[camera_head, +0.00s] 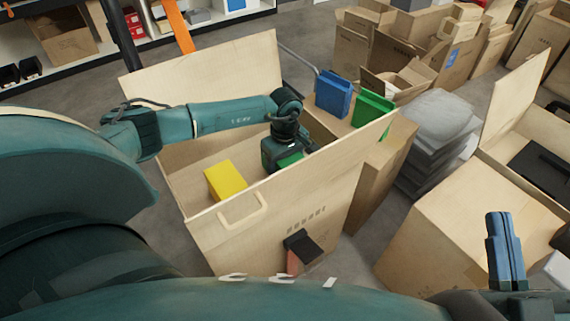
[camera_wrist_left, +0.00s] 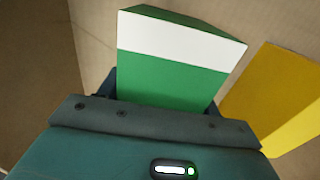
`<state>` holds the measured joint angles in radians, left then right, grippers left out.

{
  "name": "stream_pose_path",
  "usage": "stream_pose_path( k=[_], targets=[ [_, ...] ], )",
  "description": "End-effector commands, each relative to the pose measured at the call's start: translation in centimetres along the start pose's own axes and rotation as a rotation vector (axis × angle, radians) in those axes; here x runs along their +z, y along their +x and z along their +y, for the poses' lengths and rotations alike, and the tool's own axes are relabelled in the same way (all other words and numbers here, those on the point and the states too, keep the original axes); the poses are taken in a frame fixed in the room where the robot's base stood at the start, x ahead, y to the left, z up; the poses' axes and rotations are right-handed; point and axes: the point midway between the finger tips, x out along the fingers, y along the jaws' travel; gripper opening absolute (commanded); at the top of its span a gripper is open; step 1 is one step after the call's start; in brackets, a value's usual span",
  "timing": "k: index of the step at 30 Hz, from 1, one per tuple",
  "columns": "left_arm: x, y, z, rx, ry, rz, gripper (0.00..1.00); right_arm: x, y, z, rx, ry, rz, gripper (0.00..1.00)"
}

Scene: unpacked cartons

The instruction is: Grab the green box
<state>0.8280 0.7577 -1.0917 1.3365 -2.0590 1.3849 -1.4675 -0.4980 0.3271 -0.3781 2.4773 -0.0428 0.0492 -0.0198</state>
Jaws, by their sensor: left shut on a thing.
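The green box (camera_head: 291,160) is inside an open wooden carton (camera_head: 245,235) and is mostly hidden by my left gripper in the head view. In the left wrist view the green box (camera_wrist_left: 170,80) shows a white band and a green face, close against the gripper. My left gripper (camera_head: 288,158) reaches down into the carton and is shut on the green box. My right gripper (camera_head: 505,250) is at the lower right, pointing up, away from the green box; its finger gap is not clear.
A yellow box (camera_head: 226,180) lies in the same carton, and it also shows beside the green box in the left wrist view (camera_wrist_left: 275,100). A blue box (camera_head: 333,95) and another green box (camera_head: 372,108) stand behind the carton. Grey stacked bags (camera_head: 437,125) and another open carton (camera_head: 455,220) are right.

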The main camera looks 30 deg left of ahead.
Motion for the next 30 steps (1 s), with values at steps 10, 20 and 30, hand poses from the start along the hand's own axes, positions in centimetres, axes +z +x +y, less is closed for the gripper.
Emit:
stream_pose_path(
  k=[10, 20, 30],
  targets=[
    [0.0, 0.0, 0.0, 0.0, 0.0, 0.0, 0.3, 0.0, 0.0, 0.0, 0.0, 0.0, 0.0, 0.0],
    [-0.1, -0.9, 0.1, 0.003, 0.0, 0.001, 0.28, -0.3, 0.1, 0.1, 0.0, 0.003, -0.004, 0.0],
    [-0.1, -7.4, 0.1, 0.005, 0.0, 0.002, 0.28, 1.5, -1.4, -0.8, 0.022, 0.07, -0.168, 0.0]
  ],
)
